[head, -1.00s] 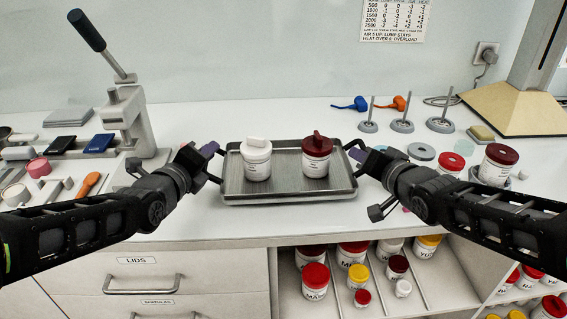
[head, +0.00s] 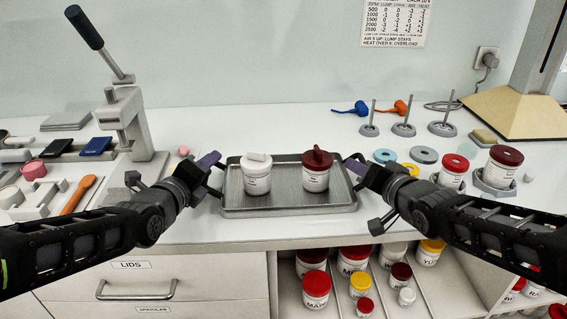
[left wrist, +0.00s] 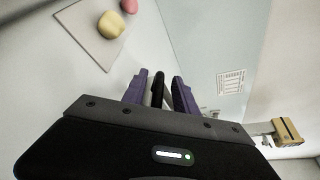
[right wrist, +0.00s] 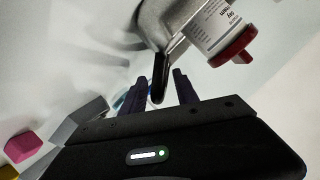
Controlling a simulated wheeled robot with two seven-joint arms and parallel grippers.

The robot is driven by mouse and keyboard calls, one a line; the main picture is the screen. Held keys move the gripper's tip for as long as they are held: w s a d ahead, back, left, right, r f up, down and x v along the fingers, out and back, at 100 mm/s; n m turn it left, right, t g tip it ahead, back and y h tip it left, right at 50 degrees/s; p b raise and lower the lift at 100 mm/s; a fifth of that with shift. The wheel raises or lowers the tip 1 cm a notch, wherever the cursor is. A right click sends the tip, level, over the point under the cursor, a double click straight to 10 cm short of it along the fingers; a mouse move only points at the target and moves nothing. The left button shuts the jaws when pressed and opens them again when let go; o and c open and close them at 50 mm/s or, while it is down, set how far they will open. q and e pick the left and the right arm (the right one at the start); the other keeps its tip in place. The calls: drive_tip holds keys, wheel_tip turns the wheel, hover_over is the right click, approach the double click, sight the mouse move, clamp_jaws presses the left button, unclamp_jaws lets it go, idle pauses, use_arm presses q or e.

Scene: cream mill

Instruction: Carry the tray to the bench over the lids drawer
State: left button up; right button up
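The grey metal tray (head: 290,208) is level above the worktop near its front edge; I cannot tell whether it touches. It carries a white jar with a white lid (head: 257,178) and a white jar with a dark red lid (head: 316,180), both upright. My left gripper (head: 211,162) is shut on the tray's left handle, and its purple fingers (left wrist: 160,90) flank the black bar. My right gripper (head: 357,163) is shut on the right handle (right wrist: 160,78). The lids drawer (head: 135,280), labelled LIDS, is closed below the bench at the left.
A lever press (head: 125,120) stands behind left. An orange spatula (head: 78,195) and small blocks lie on the left bench. Lidded jars (head: 497,168), rings and rod stands (head: 403,128) occupy the right. An open shelf (head: 335,300) with several jars lies below.

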use_arm(q)
drive_tip(key=v, duration=1.2)
drive_tip(key=shift+w, duration=0.1)
use_arm(e)
drive_tip(key=v, duration=1)
drive_tip(key=shift+s+r, duration=0.2)
drive_tip(key=shift+r, duration=0.05)
drive_tip(key=shift+s+d, duration=0.25)
drive_tip(key=shift+s, duration=0.5)
use_arm(q)
drive_tip(key=shift+f, duration=0.1)
use_arm(e)
drive_tip(key=shift+s, duration=0.1)
